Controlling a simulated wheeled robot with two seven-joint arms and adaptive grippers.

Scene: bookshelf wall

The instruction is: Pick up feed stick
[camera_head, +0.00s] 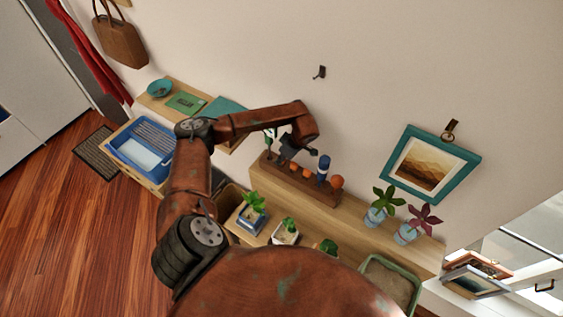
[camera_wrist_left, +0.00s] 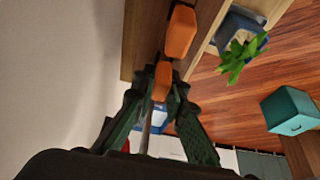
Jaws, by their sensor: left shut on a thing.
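My left gripper (camera_head: 284,155) is at the left part of a brown wooden rack (camera_head: 318,188) on the shelf in the head view. In the left wrist view its two dark green fingers (camera_wrist_left: 160,100) are shut on a thin stick with an orange end (camera_wrist_left: 162,80), which looks like the feed stick. Its grey shaft (camera_wrist_left: 147,130) runs back between the fingers. The head view does not show the held stick clearly behind the gripper. I cannot tell whether it still touches the rack. My right gripper is not in view.
In the rack stand a blue-topped item (camera_head: 323,168) and an orange-topped one (camera_head: 336,182). Two glasses with plants, one green (camera_head: 376,216) and one purple (camera_head: 405,234), stand farther right on the shelf. A framed picture (camera_head: 430,166) hangs on the wall. Potted plants (camera_head: 252,215) stand below.

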